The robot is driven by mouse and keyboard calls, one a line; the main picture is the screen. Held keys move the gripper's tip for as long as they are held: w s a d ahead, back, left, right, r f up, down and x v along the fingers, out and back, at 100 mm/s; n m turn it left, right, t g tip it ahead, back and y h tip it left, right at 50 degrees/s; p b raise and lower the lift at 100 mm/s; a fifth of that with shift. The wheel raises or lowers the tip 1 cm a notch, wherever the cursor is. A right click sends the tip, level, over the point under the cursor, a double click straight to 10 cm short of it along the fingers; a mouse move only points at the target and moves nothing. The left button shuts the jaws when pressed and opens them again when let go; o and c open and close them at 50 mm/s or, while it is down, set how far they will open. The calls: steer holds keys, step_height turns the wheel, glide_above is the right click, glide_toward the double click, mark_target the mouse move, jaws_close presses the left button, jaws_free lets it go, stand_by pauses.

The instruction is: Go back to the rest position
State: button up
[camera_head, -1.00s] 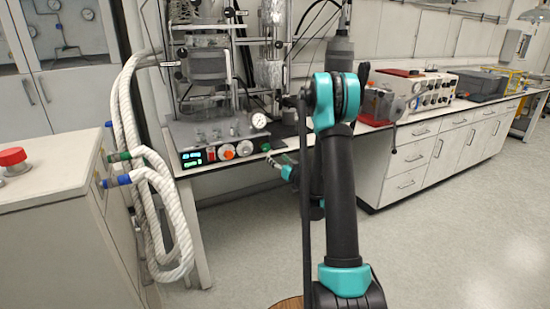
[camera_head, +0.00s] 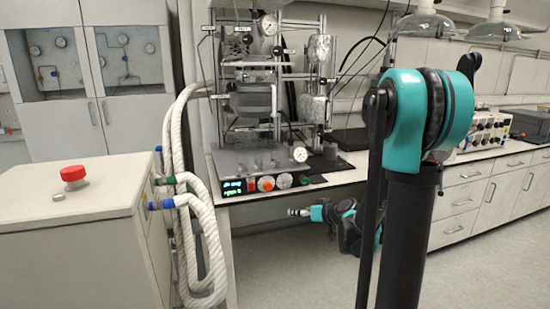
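My arm, teal and black, rises large at the right of the head view, with a bent elbow (camera_head: 425,110). Its far part shows lower down behind the upper link, in front of the bench. A small metallic tip (camera_head: 298,212) points left there, below the bench's front edge, and seems to be my gripper. It is too small to tell whether its fingers are open or shut. I see nothing held at it. The reactor setup (camera_head: 255,100) stands on the bench behind, apart from the tip.
A white cabinet (camera_head: 70,235) with a red emergency button (camera_head: 73,174) stands at the left. Thick white hoses (camera_head: 210,240) hang between it and the bench. Drawers (camera_head: 455,215) line the right side. The floor (camera_head: 290,275) in front of the bench is clear.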

steer(key=s+d+f+m+g+h, duration=0.1)
steer(key=s+d+f+g+h, duration=0.1)
steer(key=s, duration=0.7)
steer(key=s+d+f+m+g+h, duration=0.1)
steer(key=s+d+f+g+h, duration=0.1)
steer(key=s, duration=0.7)
steer(key=s+d+f+m+g+h, duration=0.1)
steer(key=s+d+f+g+h, duration=0.1)
steer(key=s, duration=0.8)
step_height(320, 180, down, 2)
steer(key=d+h, duration=0.1)
steer(key=d, duration=0.1)
steer(key=shift+d+f+m+g, duration=0.15)
steer(key=shift+d+m+g, duration=0.15)
steer(key=shift+m, duration=0.1)
